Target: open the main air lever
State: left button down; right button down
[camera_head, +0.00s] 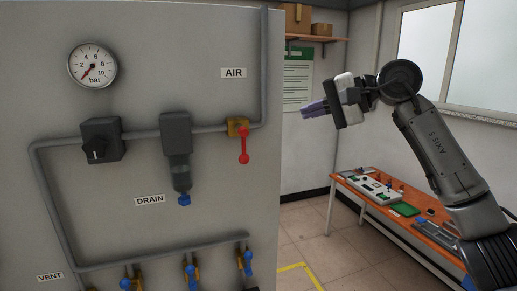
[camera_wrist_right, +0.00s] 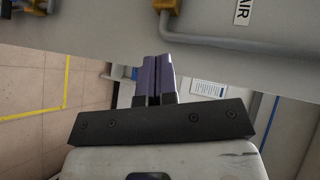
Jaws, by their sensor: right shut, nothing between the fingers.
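The main air lever (camera_head: 244,146) is a red handle hanging straight down from a brass valve (camera_head: 237,127) on the pipe, below the AIR label (camera_head: 233,73). My right gripper (camera_head: 306,109) is to the right of the panel edge, its purple fingers pointing left towards the panel. It is apart from the lever and shut on nothing. In the right wrist view the purple fingers (camera_wrist_right: 157,75) lie together, with the panel beyond them. Part of a brass valve (camera_wrist_right: 164,5) shows at the top edge of that view. My left gripper is not in view.
An orange-topped table (camera_head: 346,182) stands behind at right. Open floor lies between.

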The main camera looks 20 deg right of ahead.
aim_at(246, 154)
jog(key=f+n, duration=0.1)
jog(key=n, duration=0.1)
jog(key=s+n+g, duration=0.1)
jog(key=shift+d+f+n+h, duration=0.1)
jog(key=shift+f+n+h, duration=0.2)
jog(key=shift+f+n, duration=0.1)
jog(key=s+a+f+p+x, duration=0.1)
jog(key=p+x, duration=0.3)
jog(key=x, duration=0.8)
jog(key=shift+s+a+p, duration=0.3)
jog(key=shift+s+a, duration=0.2)
jog(key=shift+a, duration=0.05)
jog(key=shift+f, duration=0.2)
jog(key=shift+a+f+y+b, duration=0.15)
jog(key=shift+y+b, duration=0.25)
jog(key=shift+b, duration=0.2)
